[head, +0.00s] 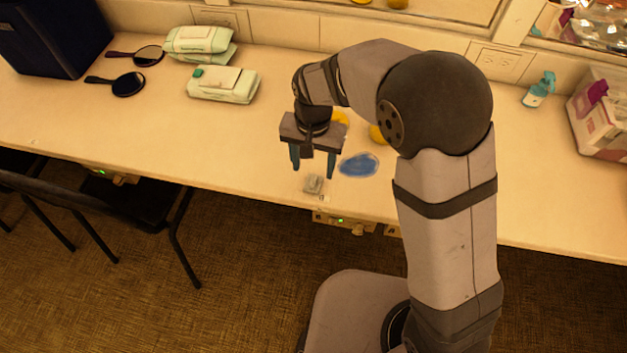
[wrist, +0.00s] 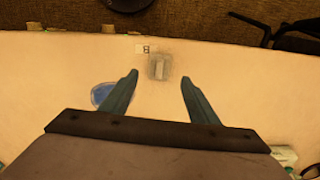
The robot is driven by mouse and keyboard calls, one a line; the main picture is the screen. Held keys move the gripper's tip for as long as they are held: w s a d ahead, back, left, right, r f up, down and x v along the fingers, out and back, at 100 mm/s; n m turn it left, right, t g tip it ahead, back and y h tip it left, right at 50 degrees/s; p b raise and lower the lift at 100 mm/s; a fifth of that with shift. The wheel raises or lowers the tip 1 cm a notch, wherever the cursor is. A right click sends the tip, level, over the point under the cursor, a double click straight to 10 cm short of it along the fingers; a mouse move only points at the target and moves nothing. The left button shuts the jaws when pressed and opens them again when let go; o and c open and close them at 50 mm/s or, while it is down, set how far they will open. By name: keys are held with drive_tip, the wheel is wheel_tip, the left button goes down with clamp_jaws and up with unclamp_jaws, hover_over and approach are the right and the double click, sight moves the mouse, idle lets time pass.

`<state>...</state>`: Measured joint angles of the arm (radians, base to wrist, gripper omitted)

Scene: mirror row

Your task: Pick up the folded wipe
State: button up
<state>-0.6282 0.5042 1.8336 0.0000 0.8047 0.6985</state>
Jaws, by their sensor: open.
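The folded wipe is a small greyish square (head: 313,184) on the counter near its front edge in the head view. In the wrist view the wipe (wrist: 159,67) lies ahead of the fingertips, roughly centred between them. A paler strip shows across its middle. My gripper (head: 312,172) is open and empty above the counter, with its fingers pointing down. In the wrist view my gripper (wrist: 158,77) shows two teal fingers spread wide, one to each side of the wipe's line. The fingers do not appear to touch the wipe.
A blue flat patch (head: 359,165) lies on the counter right of the wipe. A small label marked B (wrist: 146,49) is at the counter edge. Yellow round things (head: 378,134) are partly hidden behind my arm. Wipe packs (head: 223,84) and hand mirrors (head: 129,84) lie at the back left.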

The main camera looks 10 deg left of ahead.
sight(314, 179)
drive_tip(key=shift+s+d+f+p, duration=0.1)
drive_tip(key=shift+f+p, duration=0.25)
drive_tip(key=shift+f, duration=0.95)
drive_tip(key=shift+s+f+p, duration=0.1)
drive_tip(key=shift+f+p, duration=0.25)
drive_tip(key=shift+f, duration=0.95)
drive_tip(key=c, duration=1.1)
